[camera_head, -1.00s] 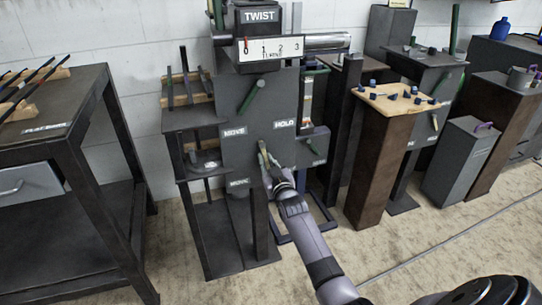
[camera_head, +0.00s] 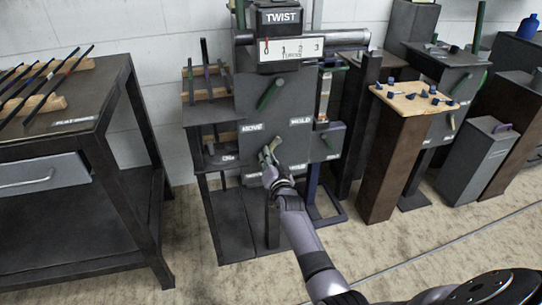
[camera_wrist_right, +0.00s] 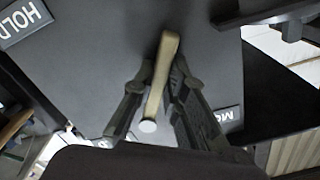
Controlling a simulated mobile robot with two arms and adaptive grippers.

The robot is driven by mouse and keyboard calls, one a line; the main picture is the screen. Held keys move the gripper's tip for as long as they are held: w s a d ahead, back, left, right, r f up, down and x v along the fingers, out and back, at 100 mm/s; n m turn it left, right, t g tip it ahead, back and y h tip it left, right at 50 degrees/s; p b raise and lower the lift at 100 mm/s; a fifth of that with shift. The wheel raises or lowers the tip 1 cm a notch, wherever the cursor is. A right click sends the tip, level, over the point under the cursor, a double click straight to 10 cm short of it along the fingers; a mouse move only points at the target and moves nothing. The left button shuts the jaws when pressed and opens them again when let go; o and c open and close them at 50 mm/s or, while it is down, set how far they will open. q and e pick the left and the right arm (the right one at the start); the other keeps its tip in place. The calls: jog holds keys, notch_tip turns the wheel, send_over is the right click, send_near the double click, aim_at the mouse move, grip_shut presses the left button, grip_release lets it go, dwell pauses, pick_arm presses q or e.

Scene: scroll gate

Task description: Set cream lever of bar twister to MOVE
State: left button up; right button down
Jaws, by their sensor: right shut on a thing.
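The bar twister (camera_head: 245,100) stands in the middle of the head view. My right gripper (camera_head: 268,163) is shut on the cream lever, with one finger on each side in the wrist view. It partly hides the lever in the head view. My left gripper is out of view.
A green lever (camera_head: 270,92) sits higher on the panel, under the TURNS scale (camera_head: 291,48). A dark workbench (camera_head: 75,130) with rods stands at left. A brown pedestal (camera_head: 392,160) with blue pieces stands at right. The floor in front is mostly clear.

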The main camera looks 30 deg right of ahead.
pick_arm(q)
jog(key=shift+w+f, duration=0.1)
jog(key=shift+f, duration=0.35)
pick_arm(e)
jog(key=shift+a+m, duration=0.15)
jog(key=shift+m, duration=0.15)
jog(key=c, duration=1.6)
grip_release()
jog(key=shift+r, duration=0.1)
jog(key=v, duration=1.2)
